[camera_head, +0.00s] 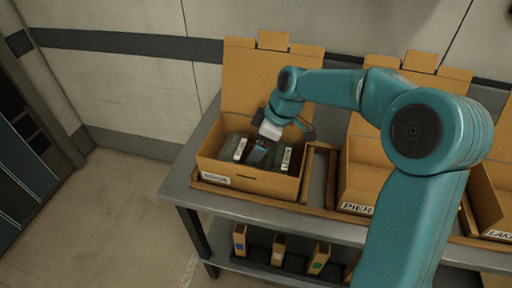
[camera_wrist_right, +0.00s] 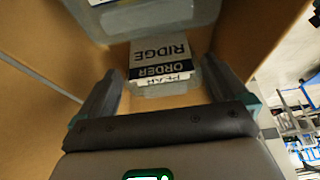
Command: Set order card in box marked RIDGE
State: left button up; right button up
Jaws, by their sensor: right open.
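The box marked RIDGE (camera_head: 250,182) stands open at the left end of the table, its label on the front wall. My right arm reaches over it, and my right gripper (camera_head: 262,150) is down inside the box. In the right wrist view the order card (camera_wrist_right: 160,58), white with RIDGE and a dark ORDER band, lies in the box, upside down to this camera. It shows between the fingers of my right gripper (camera_wrist_right: 162,76), which are spread apart and not closed on it. My left gripper is not in view.
Grey packs with white labels (camera_head: 287,158) sit in the RIDGE box beside the gripper. The box marked PIER (camera_head: 358,208) and the box marked LAKE (camera_head: 500,235) stand to the right. Several small cartons (camera_head: 319,258) stand on the lower shelf. The floor at left is clear.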

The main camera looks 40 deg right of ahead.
jog(key=v, duration=0.9)
jog(key=shift+r, duration=0.3)
jog(key=shift+s+d, duration=0.1)
jog(key=shift+s, duration=0.05)
